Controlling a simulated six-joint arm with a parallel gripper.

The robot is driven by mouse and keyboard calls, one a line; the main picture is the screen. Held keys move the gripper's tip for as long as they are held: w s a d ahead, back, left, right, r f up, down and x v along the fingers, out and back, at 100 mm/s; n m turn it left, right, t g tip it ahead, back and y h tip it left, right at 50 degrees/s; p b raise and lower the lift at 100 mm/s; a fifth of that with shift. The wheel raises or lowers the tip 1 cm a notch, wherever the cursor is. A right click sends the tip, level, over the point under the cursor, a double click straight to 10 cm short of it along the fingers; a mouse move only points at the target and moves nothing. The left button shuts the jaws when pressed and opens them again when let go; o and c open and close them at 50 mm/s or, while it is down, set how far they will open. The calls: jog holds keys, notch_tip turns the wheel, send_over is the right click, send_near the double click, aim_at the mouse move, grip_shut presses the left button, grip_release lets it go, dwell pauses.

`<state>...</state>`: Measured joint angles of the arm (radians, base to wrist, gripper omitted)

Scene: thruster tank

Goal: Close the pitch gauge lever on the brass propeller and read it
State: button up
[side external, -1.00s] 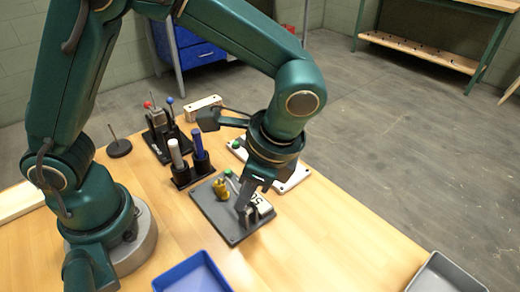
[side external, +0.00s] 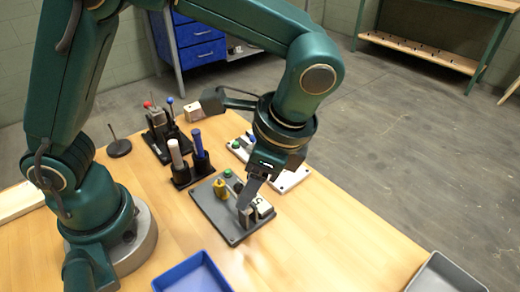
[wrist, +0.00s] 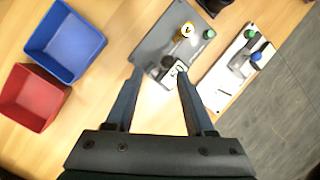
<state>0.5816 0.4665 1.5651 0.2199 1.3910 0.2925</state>
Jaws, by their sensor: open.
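The small brass propeller (side external: 221,188) stands on a dark grey plate (side external: 212,215). In the wrist view the propeller (wrist: 187,32) is beyond my fingertips, with a round yellow and white face toward the camera. A green knob (wrist: 209,33) sits beside it on the same plate; I cannot tell whether it belongs to the gauge lever. A grey block with a white marked face (wrist: 178,70) is at the plate's near end. My gripper (wrist: 160,77) is open, pointing down over this end, with the block close to its right finger. Contact is unclear, and the reading is not legible.
A white plate with knobs (wrist: 232,70) lies right of the grey plate. A holder with white and blue handles (side external: 190,172) and a black lever stand (side external: 165,135) are behind. Blue (wrist: 67,42) and red (wrist: 32,97) bins lie left in the wrist view.

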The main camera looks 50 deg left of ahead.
jog(key=shift+v, duration=1.1)
